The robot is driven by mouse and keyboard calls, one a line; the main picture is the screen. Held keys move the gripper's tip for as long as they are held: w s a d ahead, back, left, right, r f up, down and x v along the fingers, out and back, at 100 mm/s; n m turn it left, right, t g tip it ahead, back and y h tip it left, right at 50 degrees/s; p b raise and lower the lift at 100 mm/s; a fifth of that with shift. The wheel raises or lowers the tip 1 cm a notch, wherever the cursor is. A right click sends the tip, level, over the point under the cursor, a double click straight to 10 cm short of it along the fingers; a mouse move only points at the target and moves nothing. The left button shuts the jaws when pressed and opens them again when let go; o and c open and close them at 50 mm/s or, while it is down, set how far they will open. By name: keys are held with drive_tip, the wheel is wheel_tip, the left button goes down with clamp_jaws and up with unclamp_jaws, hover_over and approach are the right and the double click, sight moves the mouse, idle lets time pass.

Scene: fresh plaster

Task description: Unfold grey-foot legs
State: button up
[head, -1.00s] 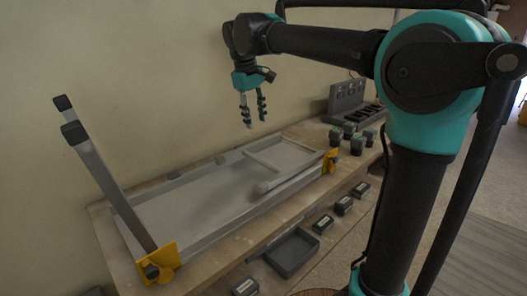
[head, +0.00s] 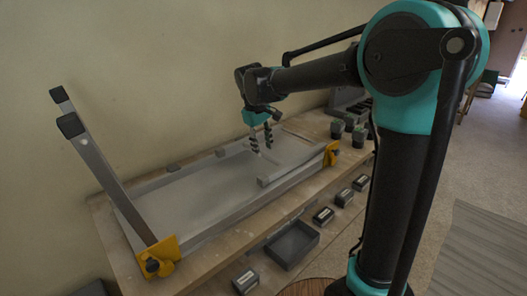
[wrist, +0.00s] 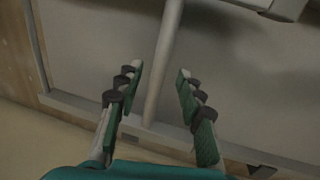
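A pale grey folding table (head: 185,208) lies underside up on the workbench. At its left end one pair of legs (head: 105,165) stands up, tilted, with dark feet (head: 71,125). At its right end the other pair of legs (head: 295,170) lies folded flat in the frame; its foot colour is hard to tell. My gripper (head: 261,150) is open above the folded pair. In the wrist view a grey bar (wrist: 162,65) runs between the open fingers (wrist: 158,85), touching neither visibly. Yellow brackets sit at the left (head: 160,258) and right (head: 331,153) ends.
Several dark-and-green containers (head: 358,135) stand on the bench right of the table. An open dark tray (head: 292,245) and small labelled boxes (head: 323,215) line the lower front ledge. The wall (head: 150,60) is close behind the bench.

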drive_tip(key=shift+w+d+f, duration=0.15)
drive_tip(key=shift+f, duration=0.95)
drive_tip(key=shift+c, duration=0.6)
clamp_jaws()
